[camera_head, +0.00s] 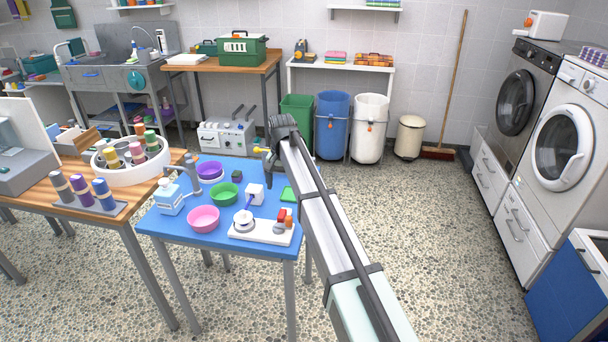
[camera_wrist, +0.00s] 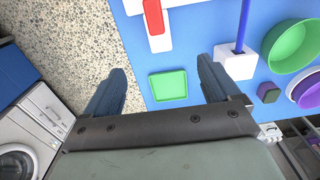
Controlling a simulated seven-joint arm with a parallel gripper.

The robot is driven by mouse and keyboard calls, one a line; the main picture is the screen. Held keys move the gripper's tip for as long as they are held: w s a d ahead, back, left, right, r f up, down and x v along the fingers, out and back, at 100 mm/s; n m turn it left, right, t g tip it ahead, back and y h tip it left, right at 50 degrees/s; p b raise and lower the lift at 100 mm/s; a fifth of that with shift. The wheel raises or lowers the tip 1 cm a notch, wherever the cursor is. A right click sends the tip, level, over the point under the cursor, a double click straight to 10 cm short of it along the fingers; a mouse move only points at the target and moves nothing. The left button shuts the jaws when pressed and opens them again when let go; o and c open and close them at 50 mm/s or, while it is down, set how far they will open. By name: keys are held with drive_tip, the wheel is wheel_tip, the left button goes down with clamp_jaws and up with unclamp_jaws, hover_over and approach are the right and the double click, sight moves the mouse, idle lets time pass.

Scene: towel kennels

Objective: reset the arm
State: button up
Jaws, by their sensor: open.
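My gripper (camera_wrist: 160,76) is open, with its two dark blue fingers well apart and nothing between them. In the wrist view it hangs above the right edge of the blue table (camera_wrist: 190,20). A small green tray (camera_wrist: 168,85) shows beyond the gap between the fingers, apart from them. In the head view my arm reaches up from the lower right, and its dark end (camera_head: 272,150) is over the far right part of the blue table (camera_head: 165,222). The fingers are hard to make out there.
The table holds a pink bowl (camera_head: 203,219), green bowl (camera_head: 224,194), purple bowl (camera_head: 209,170), pump bottle (camera_head: 169,198), white block with a blue stick (camera_head: 254,193) and white board (camera_head: 277,234). A wooden table (camera_head: 120,195) stands left. Speckled floor (camera_head: 450,240) is clear to the right.

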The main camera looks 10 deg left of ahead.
drive_tip(key=w+d+f+n+g+y, duration=0.2)
drive_tip(key=w+d+f+n, duration=0.35)
drive_tip(key=d+f, duration=0.75)
drive_tip(key=s+d+f+m+g, duration=0.1)
drive_tip(key=s+d+f+m, duration=0.1)
drive_tip(key=s+d+f, duration=0.55)
drive_tip(key=s+d+f+m, duration=0.1)
drive_tip(key=s+d+f, duration=0.25)
drive_tip(key=f, duration=0.65)
drive_tip(key=s+d+f+m+g, duration=0.1)
drive_tip(key=s+d+f, duration=0.2)
drive_tip(key=s+f, duration=0.35)
drive_tip(key=s+d+f+h, duration=0.1)
drive_tip(key=s+d+f, duration=0.25)
drive_tip(key=s, duration=0.55)
drive_tip(key=s+d+f+m+g, duration=0.1)
drive_tip(key=s+d+f, duration=0.2)
drive_tip(key=s+f, duration=0.35)
drive_tip(key=s+d+f+g, duration=0.1)
drive_tip(key=s+d, duration=0.2)
drive_tip(key=s, duration=1)
drive_tip(key=s+d+f+h, duration=0.1)
drive_tip(key=s+d, duration=0.2)
drive_tip(key=s, duration=1)
drive_tip(key=shift+s+f+g, duration=0.2)
drive_tip(key=shift+s+g, duration=0.15)
drive_tip(key=shift+g, duration=0.05)
drive_tip(key=shift+m, duration=0.25)
